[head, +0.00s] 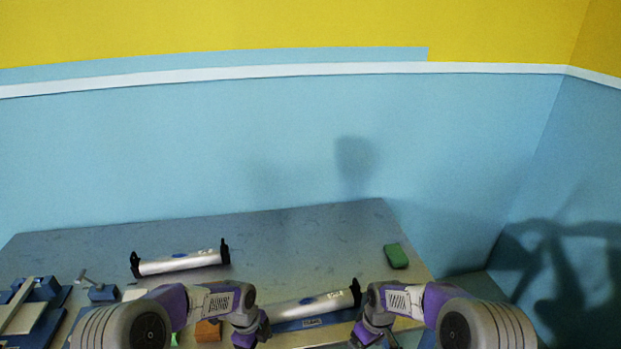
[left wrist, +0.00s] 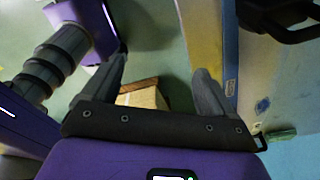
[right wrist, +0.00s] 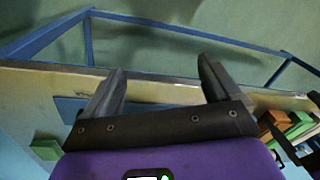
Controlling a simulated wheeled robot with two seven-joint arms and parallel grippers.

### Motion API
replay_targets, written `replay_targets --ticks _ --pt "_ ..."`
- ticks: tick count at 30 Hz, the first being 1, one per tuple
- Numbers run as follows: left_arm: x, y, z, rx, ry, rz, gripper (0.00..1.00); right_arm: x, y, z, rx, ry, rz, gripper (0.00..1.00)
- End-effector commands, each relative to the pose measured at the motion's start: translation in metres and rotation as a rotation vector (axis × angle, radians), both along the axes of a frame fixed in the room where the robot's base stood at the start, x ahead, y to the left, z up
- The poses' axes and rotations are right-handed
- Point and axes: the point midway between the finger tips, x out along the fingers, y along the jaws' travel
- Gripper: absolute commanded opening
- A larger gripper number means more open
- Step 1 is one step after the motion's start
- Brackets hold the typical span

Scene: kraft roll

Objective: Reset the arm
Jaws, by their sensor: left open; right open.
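My left gripper (head: 250,338) and right gripper (head: 367,336) are low in the head view, at the front of the table, with their fingertips not clearly visible there. In the left wrist view the left gripper (left wrist: 163,70) has its fingers spread with nothing held. A brown box-like thing (left wrist: 145,97) shows beyond the gap between them. In the right wrist view the right gripper (right wrist: 163,68) has its fingers spread and empty, in front of the table edge and blue frame bars.
A silver roll (head: 310,304) between black end brackets lies on the table (head: 300,240) just behind my grippers. A second such roll (head: 180,262) lies farther back left. A green block (head: 396,255) lies at right, an orange block (head: 208,330) near my left arm. Blue fixtures (head: 40,291) stand at left.

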Motion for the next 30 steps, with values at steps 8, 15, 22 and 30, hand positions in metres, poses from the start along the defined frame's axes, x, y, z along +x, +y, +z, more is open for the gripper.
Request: replay_targets --ticks 8,15,22,30 --pt "-0.066 -0.027 -0.086 -0.120 0.158 0.665 0.86 -0.067 0.019 -0.089 0.114 0.055 -0.240 0.90" --pt "-0.144 -0.042 -0.139 -0.162 0.351 1.412 0.86 -0.148 0.037 -0.142 0.196 0.107 -0.531 0.90" --pt "-0.199 -0.042 -0.157 -0.144 0.469 1.941 0.86 -0.202 0.046 -0.156 0.227 0.136 -0.741 0.90" --pt "-0.212 -0.041 -0.159 -0.137 0.494 2.099 0.86 -0.215 0.048 -0.157 0.233 0.137 -0.801 0.90"
